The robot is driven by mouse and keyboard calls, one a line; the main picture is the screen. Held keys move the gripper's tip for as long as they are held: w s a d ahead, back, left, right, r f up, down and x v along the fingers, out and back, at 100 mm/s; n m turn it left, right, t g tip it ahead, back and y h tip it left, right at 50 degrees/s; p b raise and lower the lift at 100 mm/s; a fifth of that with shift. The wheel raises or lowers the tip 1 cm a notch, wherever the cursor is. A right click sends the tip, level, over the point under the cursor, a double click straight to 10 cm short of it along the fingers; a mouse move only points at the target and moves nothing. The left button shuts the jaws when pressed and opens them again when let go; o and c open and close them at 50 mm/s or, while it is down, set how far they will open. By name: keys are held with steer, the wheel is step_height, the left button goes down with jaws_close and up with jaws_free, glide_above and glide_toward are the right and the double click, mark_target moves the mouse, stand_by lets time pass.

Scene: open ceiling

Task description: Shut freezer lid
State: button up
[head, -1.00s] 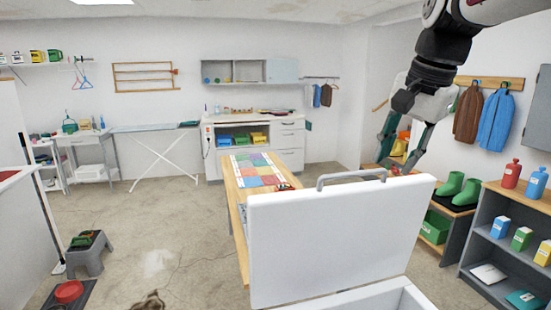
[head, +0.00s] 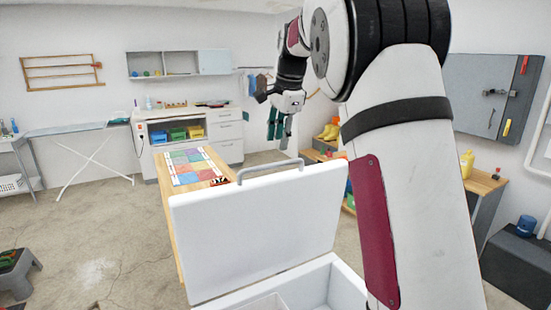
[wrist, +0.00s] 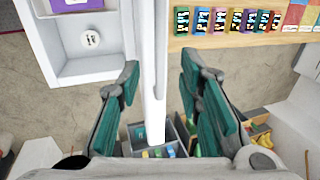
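The freezer lid (head: 255,230) is a white slab standing raised, with a grey bar handle (head: 270,168) on its top edge. The white freezer body (head: 335,285) is open below it, partly hidden by my arm. My gripper (head: 279,132) hangs above and beyond the lid, near the handle's right end. In the wrist view my gripper (wrist: 160,75) has its two green-padded fingers spread, with nothing held between them. The lid's edge (wrist: 150,50) runs between the fingers in that picture. I cannot tell whether they touch it.
A wooden table (head: 208,180) with a coloured patchwork stands behind the lid. Several small coloured packs (wrist: 225,20) lie on wood in the wrist view. A purple item (wrist: 70,5) and a white round item (wrist: 90,39) are inside the freezer. Floor at left is clear around a grey stool (head: 15,275).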

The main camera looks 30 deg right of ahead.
mark_target(276, 165)
steer(key=p+x, duration=0.1)
steer(key=x, duration=0.6)
steer(key=shift+w+f, duration=0.1)
steer(key=shift+f, duration=0.2)
jaws_close()
